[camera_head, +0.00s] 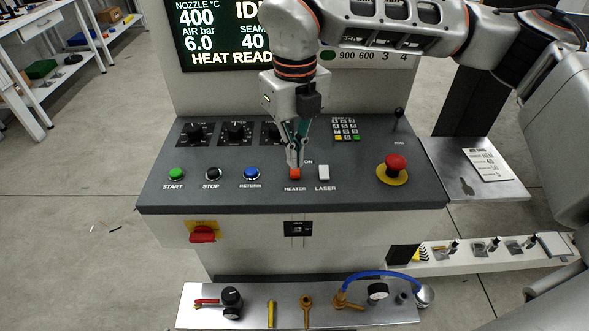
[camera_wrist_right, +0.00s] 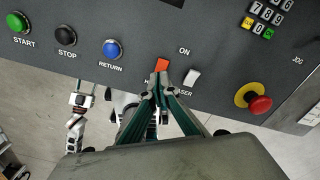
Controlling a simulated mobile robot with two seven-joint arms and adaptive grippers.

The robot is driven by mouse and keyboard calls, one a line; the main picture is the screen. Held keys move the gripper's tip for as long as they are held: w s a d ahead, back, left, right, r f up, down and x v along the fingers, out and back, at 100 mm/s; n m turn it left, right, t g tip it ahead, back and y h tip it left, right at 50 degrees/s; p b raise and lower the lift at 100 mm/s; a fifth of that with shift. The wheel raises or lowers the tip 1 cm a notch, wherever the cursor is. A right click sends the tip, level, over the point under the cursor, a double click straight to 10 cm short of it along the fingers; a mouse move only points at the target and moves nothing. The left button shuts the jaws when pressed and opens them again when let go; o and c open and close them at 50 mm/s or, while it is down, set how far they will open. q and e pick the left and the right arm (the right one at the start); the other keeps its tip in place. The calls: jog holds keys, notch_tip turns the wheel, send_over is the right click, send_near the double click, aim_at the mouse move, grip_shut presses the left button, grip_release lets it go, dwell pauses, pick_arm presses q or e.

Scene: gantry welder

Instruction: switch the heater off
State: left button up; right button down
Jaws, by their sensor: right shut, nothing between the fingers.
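The HEATER switch (camera_head: 295,175) is an orange-red rocker on the sloping dark panel, with ON printed above it. It also shows in the right wrist view (camera_wrist_right: 162,65), just beyond the fingertips. My right gripper (camera_head: 294,158) is shut and empty, pointing down at the switch. Its fingertips (camera_wrist_right: 157,92) cover part of the switch's surroundings, and I cannot tell whether they touch it. The display (camera_head: 222,35) reads HEAT READ, its end hidden behind my right arm. My left gripper does not show clearly in either view.
The white LASER switch (camera_head: 323,173) is close on the right. START (camera_head: 176,174), STOP (camera_head: 212,174) and RETURN (camera_head: 251,174) buttons lie left. A red emergency button (camera_head: 396,164) on a yellow base sits right, below a keypad (camera_head: 345,129). Knobs (camera_head: 236,132) stand behind.

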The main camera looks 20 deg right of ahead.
aim_at(295, 174)
jog(key=shift+f+b, duration=0.7)
jog(key=shift+f, duration=0.8)
dwell(0.9)
jog(key=shift+r, duration=0.1)
jog(key=shift+r+p, duration=0.6)
jog(key=shift+r, duration=0.2)
jog(key=shift+r+p, duration=1.75)
jog(key=shift+r, duration=0.95)
jog(key=shift+f, duration=0.1)
